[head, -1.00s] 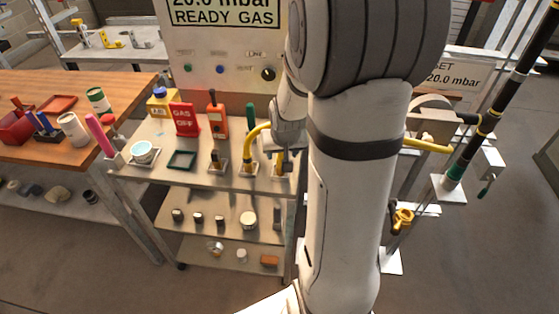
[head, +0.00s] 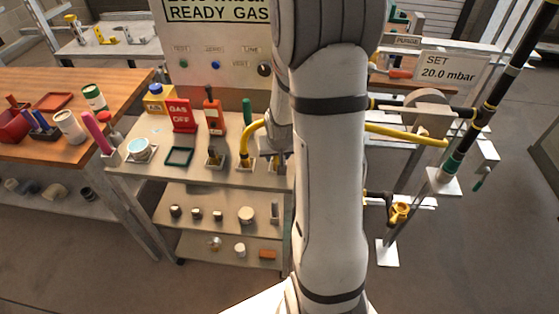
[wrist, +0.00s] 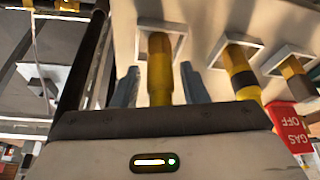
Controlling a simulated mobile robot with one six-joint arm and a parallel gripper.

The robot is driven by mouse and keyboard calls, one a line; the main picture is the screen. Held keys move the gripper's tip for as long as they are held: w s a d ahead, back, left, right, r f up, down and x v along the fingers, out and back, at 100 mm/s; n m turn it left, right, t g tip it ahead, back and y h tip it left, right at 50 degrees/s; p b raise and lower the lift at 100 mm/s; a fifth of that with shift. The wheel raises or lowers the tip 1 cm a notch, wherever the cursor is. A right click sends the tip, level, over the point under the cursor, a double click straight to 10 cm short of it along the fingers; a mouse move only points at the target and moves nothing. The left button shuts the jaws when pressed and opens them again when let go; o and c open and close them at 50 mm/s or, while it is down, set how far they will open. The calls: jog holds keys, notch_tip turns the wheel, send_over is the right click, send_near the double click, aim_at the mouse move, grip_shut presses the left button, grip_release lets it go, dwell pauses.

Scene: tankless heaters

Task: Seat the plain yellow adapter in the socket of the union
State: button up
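In the wrist view, the plain yellow adapter (wrist: 160,72) stands in a pale square holder (wrist: 172,28) on the cart top. My gripper (wrist: 160,88) has one finger on each side of it, with a visible gap on both sides. In the head view my gripper (head: 279,158) is low over the right end of the cart top, partly hidden by my arm. A yellow fitting (head: 399,212) sits on the pipework at right; I cannot tell whether it is the union, and no socket is clear.
A black-banded yellow piece (wrist: 242,75) stands in the neighbouring holder.

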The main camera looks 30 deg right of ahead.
grip_shut()
